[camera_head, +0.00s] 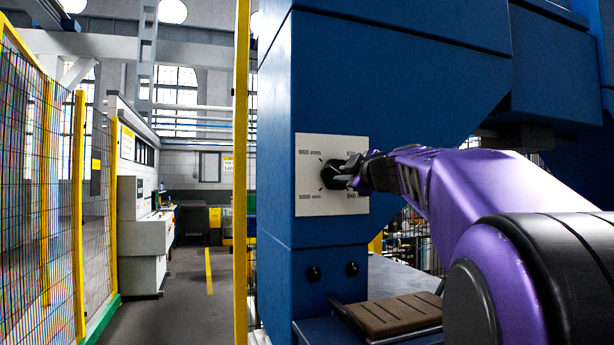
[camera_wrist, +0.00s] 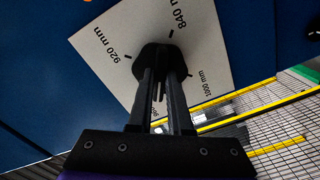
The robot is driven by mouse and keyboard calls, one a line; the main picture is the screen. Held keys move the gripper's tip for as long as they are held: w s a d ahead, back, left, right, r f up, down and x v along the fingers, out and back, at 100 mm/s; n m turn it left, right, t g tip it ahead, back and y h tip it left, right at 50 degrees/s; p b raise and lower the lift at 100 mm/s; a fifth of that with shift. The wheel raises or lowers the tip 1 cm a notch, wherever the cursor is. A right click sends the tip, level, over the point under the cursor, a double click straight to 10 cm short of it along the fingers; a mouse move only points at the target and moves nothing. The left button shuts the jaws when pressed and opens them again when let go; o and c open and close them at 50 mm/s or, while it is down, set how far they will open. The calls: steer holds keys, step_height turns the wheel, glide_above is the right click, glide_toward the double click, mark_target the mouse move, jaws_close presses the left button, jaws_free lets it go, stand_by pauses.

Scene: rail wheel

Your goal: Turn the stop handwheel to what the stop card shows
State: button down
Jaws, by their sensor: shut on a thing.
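The stop handwheel (camera_head: 330,172) is a small black knob on a white dial plate (camera_head: 310,205) on the blue machine column. In the wrist view the knob (camera_wrist: 155,55) sits on the plate (camera_wrist: 205,70), with printed 920 mm, 840 mm and 1000 mm legible and short tick marks around it. A fourth label is mostly hidden behind the fingers. My gripper (camera_head: 357,172) reaches in from the right and is shut on the knob; its two fingers (camera_wrist: 160,80) also show in the wrist view. I cannot tell which label the handwheel points to. I cannot make out a stop card.
A brown slatted seat or step (camera_head: 395,315) is below the dial, at the column's foot. A yellow post (camera_head: 240,170) stands just left of the column. A mesh fence (camera_head: 40,190) runs along the left, with a white control cabinet (camera_head: 140,240) beyond. The aisle between is clear.

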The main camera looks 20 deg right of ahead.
steer(key=shift+r+n, duration=0.1)
steer(key=shift+n, duration=1.1)
steer(key=n, duration=0.4)
steer(key=shift+n, duration=0.3)
steer(key=c, duration=0.7)
jaws_free()
steer(key=shift+s+d, duration=0.15)
steer(key=shift+s, duration=3.45)
